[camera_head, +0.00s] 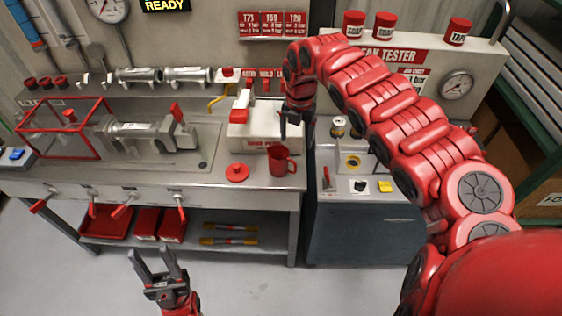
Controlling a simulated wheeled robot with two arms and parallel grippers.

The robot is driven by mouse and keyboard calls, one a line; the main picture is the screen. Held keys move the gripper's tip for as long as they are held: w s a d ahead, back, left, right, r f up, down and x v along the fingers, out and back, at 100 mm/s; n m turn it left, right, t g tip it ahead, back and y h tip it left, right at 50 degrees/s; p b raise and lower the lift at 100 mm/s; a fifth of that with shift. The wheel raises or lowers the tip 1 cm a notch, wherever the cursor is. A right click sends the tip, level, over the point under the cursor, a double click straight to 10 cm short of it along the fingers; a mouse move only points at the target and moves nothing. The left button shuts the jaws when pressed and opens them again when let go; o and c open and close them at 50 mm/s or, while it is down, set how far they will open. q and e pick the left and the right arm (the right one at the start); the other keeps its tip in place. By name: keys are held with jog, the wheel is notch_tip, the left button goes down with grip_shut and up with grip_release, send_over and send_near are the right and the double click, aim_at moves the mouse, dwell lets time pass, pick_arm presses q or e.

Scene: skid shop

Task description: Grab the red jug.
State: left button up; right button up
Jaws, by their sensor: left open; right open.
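The red jug (279,161) stands upright on the steel bench (200,176) near its right front corner, with its handle toward the right. My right gripper (296,136) is open and points down, just above and behind the jug in the picture; it looks empty and apart from the jug. My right arm arches over from the right. My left gripper (158,262) is open and empty, low in front of the bench, with its fingers pointing up.
A red disc with a knob (237,173) lies left of the jug. A white box with a red-handled valve (262,133) stands behind. A red wire frame (62,133) and metal valve assembly (140,131) are further left.

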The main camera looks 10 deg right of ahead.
jog(key=p, duration=0.2)
send_over(290, 172)
jog(key=d, duration=0.1)
notch_tip(290, 172, down, 9)
jog(key=shift+f, duration=0.1)
jog(key=f+p, duration=0.1)
jog(key=f, duration=0.1)
jog(key=a+f+p, duration=0.1)
jog(key=f, duration=0.1)
jog(key=shift+a+p, duration=0.1)
jog(key=shift+p, duration=0.2)
jog(key=shift+s+f, duration=0.1)
jog(key=shift+f, duration=0.45)
grip_shut()
